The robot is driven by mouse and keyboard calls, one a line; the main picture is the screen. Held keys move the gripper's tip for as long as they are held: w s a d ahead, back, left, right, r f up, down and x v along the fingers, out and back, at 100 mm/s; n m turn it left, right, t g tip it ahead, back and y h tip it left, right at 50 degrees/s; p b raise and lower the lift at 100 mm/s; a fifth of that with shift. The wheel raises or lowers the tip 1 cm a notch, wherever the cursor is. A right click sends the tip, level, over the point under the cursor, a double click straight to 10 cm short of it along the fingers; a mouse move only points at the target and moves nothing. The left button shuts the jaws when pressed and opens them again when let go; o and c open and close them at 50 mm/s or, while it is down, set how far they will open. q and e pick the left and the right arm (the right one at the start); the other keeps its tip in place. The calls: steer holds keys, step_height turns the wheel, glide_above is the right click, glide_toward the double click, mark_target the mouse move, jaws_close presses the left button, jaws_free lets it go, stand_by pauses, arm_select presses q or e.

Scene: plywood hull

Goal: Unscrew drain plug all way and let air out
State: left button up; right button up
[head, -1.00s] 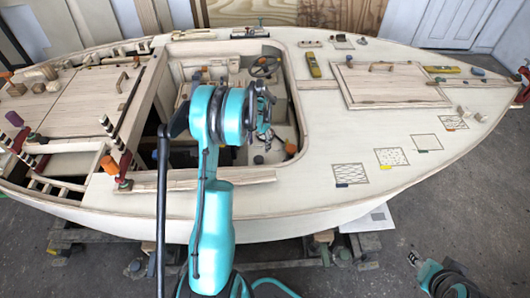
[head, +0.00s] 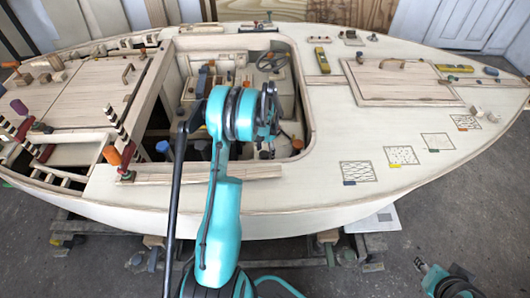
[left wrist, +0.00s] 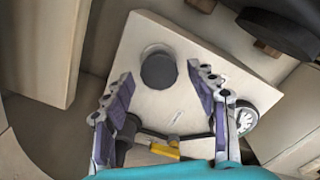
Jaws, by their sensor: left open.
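My left gripper (left wrist: 160,76) is open, its purple-padded fingers spread on either side of a dark grey round knob (left wrist: 158,68). The knob sits on a pale square panel and may be the drain plug; I cannot tell for sure. The fingers do not appear to touch it. In the head view my left arm reaches into the cockpit and the gripper (head: 268,115) is mostly hidden behind its own wrist. My right gripper (head: 419,264) is at the bottom right, over the floor beside the hull; its fingers are too small to read.
A round white gauge (left wrist: 244,118) and a yellow part (left wrist: 164,150) lie close to the fingers. A dark disc (left wrist: 280,32) is at upper right. The plywood cockpit rim (head: 311,110) surrounds my left arm.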

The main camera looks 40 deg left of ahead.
arm_select(q)
steer(key=shift+c, duration=0.3)
steer(key=c, duration=1.1)
steer(key=shift+n, duration=0.3)
steer(key=n, duration=0.3)
steer(key=shift+b, duration=0.3)
steer(key=shift+a+n, duration=0.1)
steer(key=shift+n, duration=2)
